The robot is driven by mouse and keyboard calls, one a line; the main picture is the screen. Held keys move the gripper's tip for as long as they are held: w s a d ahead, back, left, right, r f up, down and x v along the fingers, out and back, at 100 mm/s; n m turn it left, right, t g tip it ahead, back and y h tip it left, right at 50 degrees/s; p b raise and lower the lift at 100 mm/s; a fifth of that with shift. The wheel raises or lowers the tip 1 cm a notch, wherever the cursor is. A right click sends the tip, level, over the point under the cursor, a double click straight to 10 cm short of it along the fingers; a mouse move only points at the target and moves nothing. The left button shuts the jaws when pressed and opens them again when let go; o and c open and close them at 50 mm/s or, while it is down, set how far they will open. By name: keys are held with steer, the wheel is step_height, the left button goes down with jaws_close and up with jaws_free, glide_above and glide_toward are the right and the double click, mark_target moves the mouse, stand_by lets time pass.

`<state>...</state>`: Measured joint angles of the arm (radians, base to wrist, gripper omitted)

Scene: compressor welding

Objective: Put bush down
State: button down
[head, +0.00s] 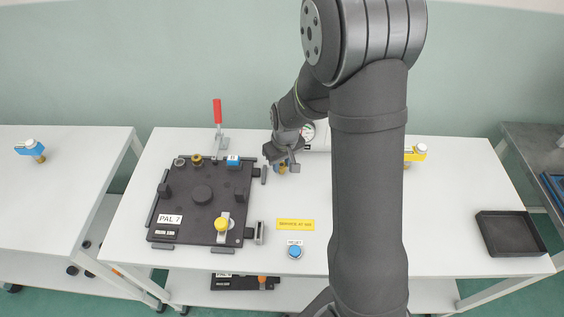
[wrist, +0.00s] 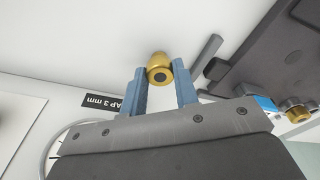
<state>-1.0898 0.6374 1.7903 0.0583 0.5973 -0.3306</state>
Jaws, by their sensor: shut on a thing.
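My gripper (head: 282,167) is over the white table, just right of the black fixture plate (head: 215,190), pointing down. It is shut on a brass bush (head: 282,170), which is small and partly hidden by the fingers in the head view. In the wrist view the gold bush (wrist: 159,68) with its dark centre sits between the two blue-grey fingertips of my gripper (wrist: 161,80). White table surface lies behind the bush there. I cannot tell whether the bush touches the table.
On the plate's back edge stand a brass ring (head: 196,160), a grey ring (head: 180,162) and a blue block (head: 233,160). A red-handled clamp (head: 217,112) rises behind it. A black tray (head: 508,233) sits right.

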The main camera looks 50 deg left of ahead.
steer(key=shift+f, duration=0.15)
steer(key=c, duration=1.1)
jaws_free()
steer(key=r, duration=0.4)
steer(key=d+r, duration=0.1)
steer(key=r, duration=0.7)
steer(key=shift+s+d+r, duration=0.15)
steer(key=shift+d, duration=0.1)
